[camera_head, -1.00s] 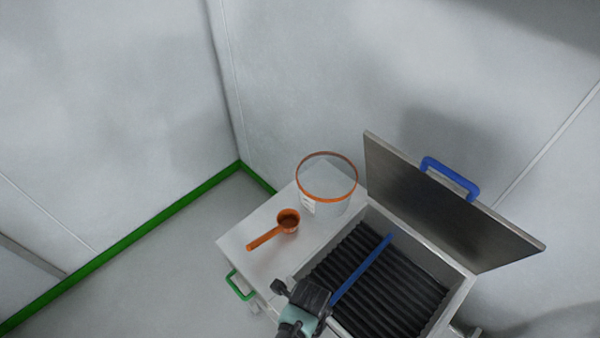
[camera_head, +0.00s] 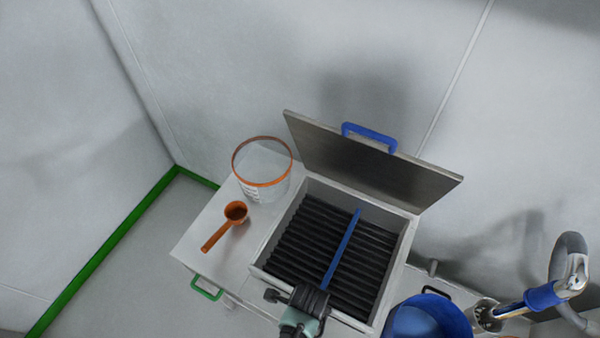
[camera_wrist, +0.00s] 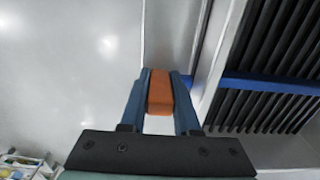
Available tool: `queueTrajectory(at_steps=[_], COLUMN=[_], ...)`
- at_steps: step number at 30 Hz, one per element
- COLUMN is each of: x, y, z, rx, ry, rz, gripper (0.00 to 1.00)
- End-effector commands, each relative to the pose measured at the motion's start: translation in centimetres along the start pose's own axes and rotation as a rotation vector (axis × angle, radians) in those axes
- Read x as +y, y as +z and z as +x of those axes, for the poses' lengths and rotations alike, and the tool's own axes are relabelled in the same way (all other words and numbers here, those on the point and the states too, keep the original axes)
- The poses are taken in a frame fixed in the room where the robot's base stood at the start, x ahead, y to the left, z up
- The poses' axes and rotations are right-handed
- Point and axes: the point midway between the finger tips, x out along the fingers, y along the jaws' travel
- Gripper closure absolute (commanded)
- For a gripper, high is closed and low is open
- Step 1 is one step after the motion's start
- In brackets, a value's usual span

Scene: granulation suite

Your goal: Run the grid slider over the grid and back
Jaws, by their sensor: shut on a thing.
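The grid slider (camera_head: 342,247) is a thin blue bar lying across the black ridged grid (camera_head: 300,235), near the middle of its width. The grid sits inside an open metal box (camera_head: 400,262). In the wrist view the slider's blue bar (camera_wrist: 268,86) crosses the dark grid (camera_wrist: 262,35) at the right. My gripper (camera_wrist: 160,75) is shut on an orange block (camera_wrist: 160,97), which appears to be the slider's handle, outside the box wall. In the head view my gripper (camera_head: 318,292) is at the box's front edge and hides the handle.
The box's lid (camera_head: 365,172) stands open at the back, with a blue handle (camera_head: 369,132). An orange scoop (camera_head: 225,225) and a clear orange-rimmed tub (camera_head: 263,175) are on the cart top (camera_head: 200,243) at left. A blue round vessel (camera_head: 425,318) is at lower right.

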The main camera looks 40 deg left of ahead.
Motion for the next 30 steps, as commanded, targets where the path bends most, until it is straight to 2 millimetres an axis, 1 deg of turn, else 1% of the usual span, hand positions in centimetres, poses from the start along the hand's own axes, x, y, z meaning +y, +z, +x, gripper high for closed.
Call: queueTrajectory(at_steps=[11, 30], x=[0.0, 0.0], y=[-0.4, -5.5], z=[-0.1, -0.1], rx=[0.001, 0.001], ry=[0.001, 0.002], rz=[0.002, 0.003], gripper=[1.0, 1.0])
